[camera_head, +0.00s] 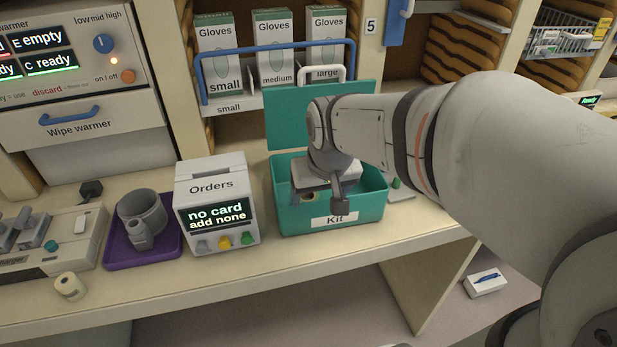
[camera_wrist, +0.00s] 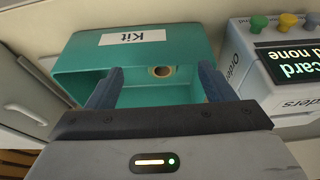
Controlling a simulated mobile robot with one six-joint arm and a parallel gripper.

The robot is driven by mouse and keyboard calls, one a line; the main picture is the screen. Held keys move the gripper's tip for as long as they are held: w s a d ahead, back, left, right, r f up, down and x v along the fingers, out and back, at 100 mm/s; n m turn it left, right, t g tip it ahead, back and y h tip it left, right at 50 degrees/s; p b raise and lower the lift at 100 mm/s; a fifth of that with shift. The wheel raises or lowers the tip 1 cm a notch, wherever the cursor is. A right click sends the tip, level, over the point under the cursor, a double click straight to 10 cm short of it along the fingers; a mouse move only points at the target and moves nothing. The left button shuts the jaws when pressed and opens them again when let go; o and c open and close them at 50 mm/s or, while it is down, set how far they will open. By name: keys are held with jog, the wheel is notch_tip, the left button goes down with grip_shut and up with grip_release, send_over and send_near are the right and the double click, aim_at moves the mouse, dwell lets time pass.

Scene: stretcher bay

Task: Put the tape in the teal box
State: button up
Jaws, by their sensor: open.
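The teal box (camera_head: 287,219), labelled "Kit", stands on the counter with its lid (camera_head: 288,120) raised at the back. My gripper (camera_head: 322,197) points down at the box's opening, open and with nothing between its fingers. A small cream roll of tape (camera_wrist: 161,71) lies inside the box in the wrist view, between and beyond my spread fingers (camera_wrist: 160,80). In the head view the roll (camera_head: 310,196) is partly hidden by my gripper. Another cream roll (camera_head: 69,286) lies on the counter at the front left, away from my gripper.
The Orders unit (camera_head: 215,204) stands close to the box's left. A purple tray (camera_head: 167,248) with a grey jug (camera_head: 141,216) is farther left, beside the charger (camera_head: 50,240). Glove boxes (camera_head: 272,45) stand behind a blue rail.

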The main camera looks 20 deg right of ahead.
jog(key=s+f+g, duration=0.1)
jog(key=s, duration=0.8)
jog(key=shift+s+a+f, duration=0.15)
jog(key=shift+f, duration=0.05)
jog(key=shift+c, duration=0.3)
